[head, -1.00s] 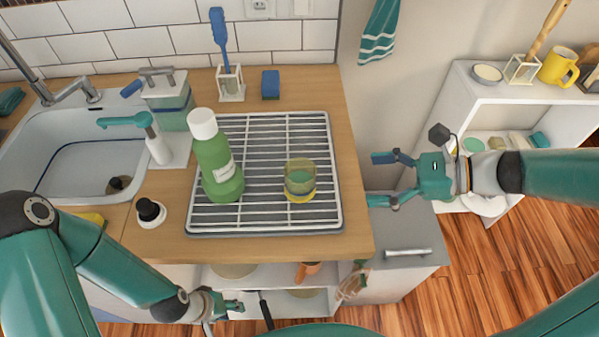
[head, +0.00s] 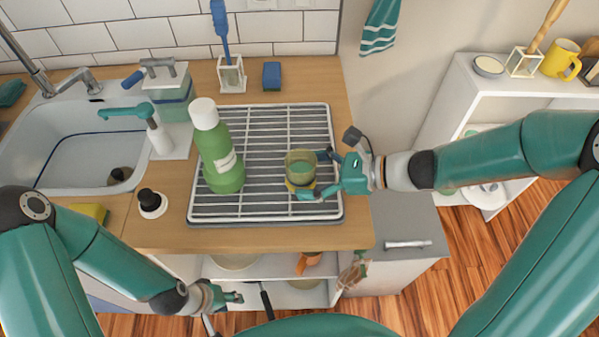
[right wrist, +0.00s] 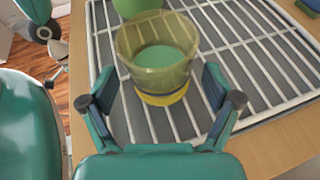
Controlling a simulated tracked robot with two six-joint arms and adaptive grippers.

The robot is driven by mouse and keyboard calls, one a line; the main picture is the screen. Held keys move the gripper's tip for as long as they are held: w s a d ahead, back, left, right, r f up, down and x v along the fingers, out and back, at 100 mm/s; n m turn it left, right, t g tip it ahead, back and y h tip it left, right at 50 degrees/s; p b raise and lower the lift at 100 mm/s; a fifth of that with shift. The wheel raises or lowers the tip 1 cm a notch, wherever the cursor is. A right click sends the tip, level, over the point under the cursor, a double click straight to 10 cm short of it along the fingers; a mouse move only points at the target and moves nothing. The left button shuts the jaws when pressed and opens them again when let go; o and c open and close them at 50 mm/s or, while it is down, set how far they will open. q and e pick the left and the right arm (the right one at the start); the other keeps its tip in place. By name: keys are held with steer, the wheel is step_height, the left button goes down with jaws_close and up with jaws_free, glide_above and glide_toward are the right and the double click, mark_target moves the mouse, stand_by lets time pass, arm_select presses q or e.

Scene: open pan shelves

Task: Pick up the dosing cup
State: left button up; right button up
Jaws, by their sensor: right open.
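The dosing cup (head: 300,167), a clear yellowish cup with a yellow base and green inside, stands upright on the wire drying rack (head: 262,118). My right gripper (head: 312,174) is open at the cup's right side in the head view. In the right wrist view the cup (right wrist: 157,62) stands ahead of and partly between the open fingers (right wrist: 160,105), which are not closed on it. My left gripper (head: 235,297) hangs low in front of the counter, away from the cup; its jaws look apart and empty.
A green bottle with a white cap (head: 217,150) stands on the rack left of the cup. The sink (head: 65,155) lies at the left.

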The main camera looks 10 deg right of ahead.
steer(key=shift+x, duration=1.05)
steer(key=c, duration=1.3)
steer(key=shift+r, duration=0.15)
steer(key=shift+c, duration=0.2)
step_height(320, 180, up, 20)
steer(key=p, duration=0.4)
